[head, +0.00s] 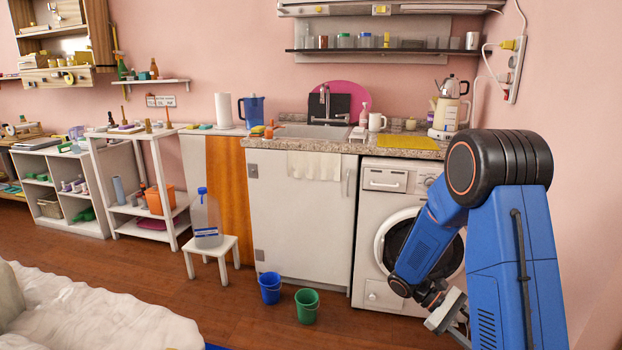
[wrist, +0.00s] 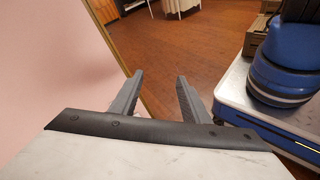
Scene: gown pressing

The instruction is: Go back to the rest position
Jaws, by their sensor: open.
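My gripper shows in the wrist view (wrist: 155,95), with its two grey fingers apart and nothing between them. It points toward the brown wooden floor. In the head view my blue arm stands at the right and bends down. My gripper hangs low there at the end of the arm, in front of the washing machine (head: 382,179), and its fingertips are not clear to see. No gown is visible in either view.
A blue bucket (head: 270,288) and a green bucket (head: 307,306) stand on the floor. A white stool (head: 211,245) holds a water bottle (head: 205,220). The counter (head: 345,147) runs along the pink wall. A white-covered bed (head: 90,315) is at the lower left.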

